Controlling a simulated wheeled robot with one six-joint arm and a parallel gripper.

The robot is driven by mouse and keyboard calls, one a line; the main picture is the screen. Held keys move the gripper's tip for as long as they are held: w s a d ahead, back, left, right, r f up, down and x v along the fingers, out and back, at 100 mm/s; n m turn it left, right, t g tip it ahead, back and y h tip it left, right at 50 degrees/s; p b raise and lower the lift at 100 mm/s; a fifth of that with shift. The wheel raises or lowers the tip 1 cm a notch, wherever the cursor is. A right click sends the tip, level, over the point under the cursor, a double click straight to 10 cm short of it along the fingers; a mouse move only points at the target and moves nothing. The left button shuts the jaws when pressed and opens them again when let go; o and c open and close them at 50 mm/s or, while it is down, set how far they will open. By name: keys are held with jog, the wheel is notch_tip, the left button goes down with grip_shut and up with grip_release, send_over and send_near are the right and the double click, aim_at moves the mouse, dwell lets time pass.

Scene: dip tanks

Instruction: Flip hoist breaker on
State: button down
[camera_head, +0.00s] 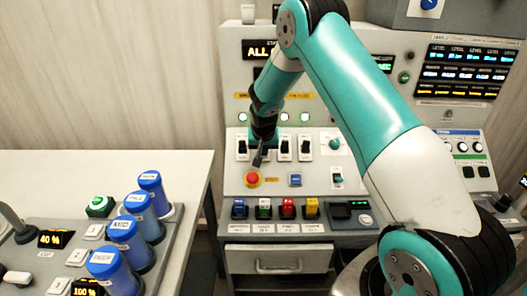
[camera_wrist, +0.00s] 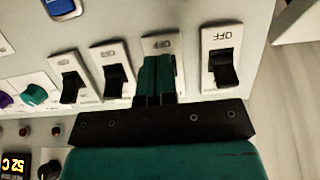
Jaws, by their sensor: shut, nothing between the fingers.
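A row of black breaker switches on white plates stands on the sloped front panel. In the wrist view, which sees the row upside down, they are a far left breaker (camera_wrist: 72,82), a second breaker (camera_wrist: 115,74), a third (camera_wrist: 161,42) and a right breaker (camera_wrist: 222,65). "OFF" shows on some plates; I cannot read which one is the hoist breaker. My gripper (camera_wrist: 157,75) is shut and empty, with its fingers in front of the third breaker, hiding its lever. Contact cannot be told. In the head view my gripper (camera_head: 258,160) is at the second breaker from the left.
A red mushroom button (camera_head: 253,179) sits just below my gripper, with a blue button (camera_head: 295,180) to its right. Colored switches (camera_head: 287,208) line the lower ledge. A side table (camera_head: 40,170) holds a console with blue-capped cylinders (camera_head: 122,228).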

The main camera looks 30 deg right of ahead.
jog(key=shift+w+d, duration=0.35)
jog(key=shift+d, duration=0.05)
jog(key=shift+s+f, duration=0.1)
jog(key=shift+s+a+r+p, duration=0.35)
jog(key=shift+s+a+r, duration=0.1)
jog(key=shift+s+a, duration=0.25)
jog(key=shift+s+a+r+p, duration=0.35)
jog(key=shift+s+a+r, duration=0.15)
jog(key=shift+s, duration=0.2)
jog(key=p+v, duration=0.4)
jog(key=v, duration=0.3)
jog(key=shift+w+d+r+p, duration=0.15)
jog(key=shift+w+r+p, duration=0.15)
